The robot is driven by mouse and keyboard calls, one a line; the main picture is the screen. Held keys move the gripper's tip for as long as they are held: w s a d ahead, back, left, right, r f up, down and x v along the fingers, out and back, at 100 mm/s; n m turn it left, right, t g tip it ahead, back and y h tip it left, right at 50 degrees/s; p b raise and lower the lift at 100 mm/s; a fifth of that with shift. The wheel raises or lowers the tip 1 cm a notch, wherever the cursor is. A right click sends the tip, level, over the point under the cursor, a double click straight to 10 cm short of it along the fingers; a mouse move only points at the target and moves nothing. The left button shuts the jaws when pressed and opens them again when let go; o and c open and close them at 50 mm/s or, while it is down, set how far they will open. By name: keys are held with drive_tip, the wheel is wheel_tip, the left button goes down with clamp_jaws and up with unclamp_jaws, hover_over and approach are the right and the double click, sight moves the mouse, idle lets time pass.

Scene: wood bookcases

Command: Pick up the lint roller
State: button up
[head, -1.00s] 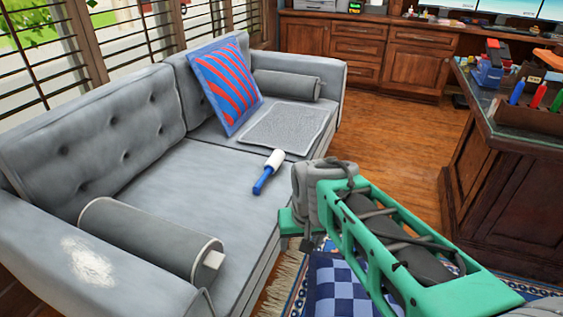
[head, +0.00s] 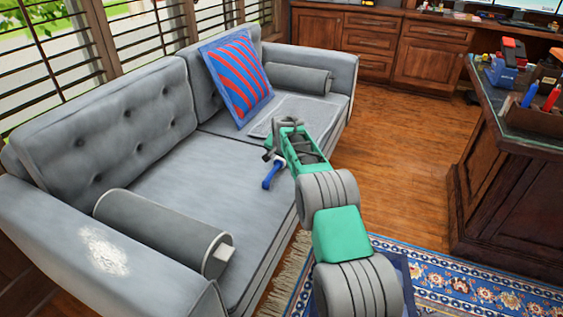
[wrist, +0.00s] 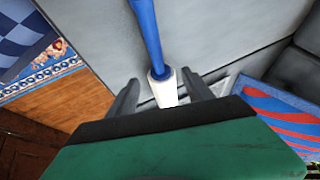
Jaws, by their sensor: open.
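The fingers look apart from the roller. How high they are above the seat I cannot tell.
The grey sofa (head: 160,150) has a bolster (head: 165,232) at the near end and another (head: 299,78) at the far end. A striped pillow (head: 236,77) and a grey mat (head: 262,127) lie beyond the roller. A dark wood desk (head: 510,175) stands right, with open floor between.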

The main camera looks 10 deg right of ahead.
sight(278, 163)
drive_tip(key=b+x, duration=0.2)
drive_tip(key=x, duration=0.3)
drive_tip(key=shift+r, duration=0.1)
drive_tip(key=c, duration=1.2)
